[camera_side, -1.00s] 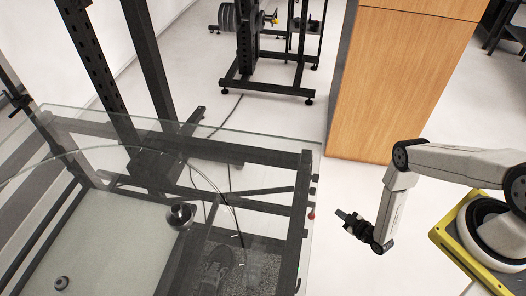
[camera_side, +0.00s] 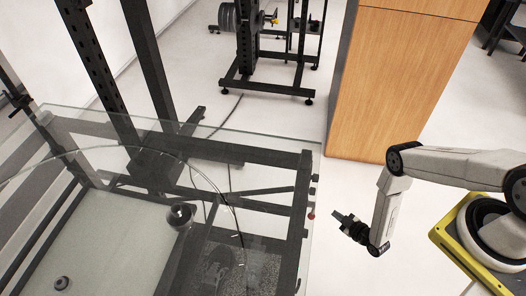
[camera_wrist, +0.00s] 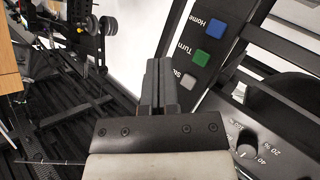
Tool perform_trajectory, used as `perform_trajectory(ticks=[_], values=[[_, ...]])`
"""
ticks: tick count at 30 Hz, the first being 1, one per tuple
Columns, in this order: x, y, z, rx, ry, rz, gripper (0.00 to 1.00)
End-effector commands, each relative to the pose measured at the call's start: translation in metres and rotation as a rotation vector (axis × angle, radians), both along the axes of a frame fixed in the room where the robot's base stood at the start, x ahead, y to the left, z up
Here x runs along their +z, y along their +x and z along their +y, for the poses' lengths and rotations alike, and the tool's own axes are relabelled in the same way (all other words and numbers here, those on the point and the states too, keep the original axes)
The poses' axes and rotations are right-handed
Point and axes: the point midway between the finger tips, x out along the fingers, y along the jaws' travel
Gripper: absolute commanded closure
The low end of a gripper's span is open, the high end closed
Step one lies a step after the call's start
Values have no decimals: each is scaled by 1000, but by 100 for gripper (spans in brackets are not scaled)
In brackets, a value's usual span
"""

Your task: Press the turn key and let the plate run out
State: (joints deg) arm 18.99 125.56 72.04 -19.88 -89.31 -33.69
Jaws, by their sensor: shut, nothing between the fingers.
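The green Turn key (camera_wrist: 201,57) shows in the wrist view on a dark panel, between the blue Home key (camera_wrist: 216,27) and a grey key (camera_wrist: 188,80) whose label is partly hidden. My gripper (camera_wrist: 161,66) is shut and empty, its fingertips left of the keys in the picture. I see no clear contact with any key. In the side view my gripper (camera_side: 343,217) is just right of the table frame, pointing left. A clear round plate (camera_side: 92,149) lies over the table at the left; only part of its rim is in view.
A dark knob (camera_wrist: 247,140) with a percent scale is at the lower right in the wrist view. A red button (camera_side: 311,216) is on the frame's right side. A wooden cabinet (camera_side: 395,80) stands behind. The floor around my gripper is open.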

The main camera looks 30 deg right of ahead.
Motion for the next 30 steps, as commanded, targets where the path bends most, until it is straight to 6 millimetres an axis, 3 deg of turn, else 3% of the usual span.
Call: perform_trajectory(ticks=[21,30], values=[[0,43,43,3,-1,-1,100],[0,52,52,0,0,0,100]])
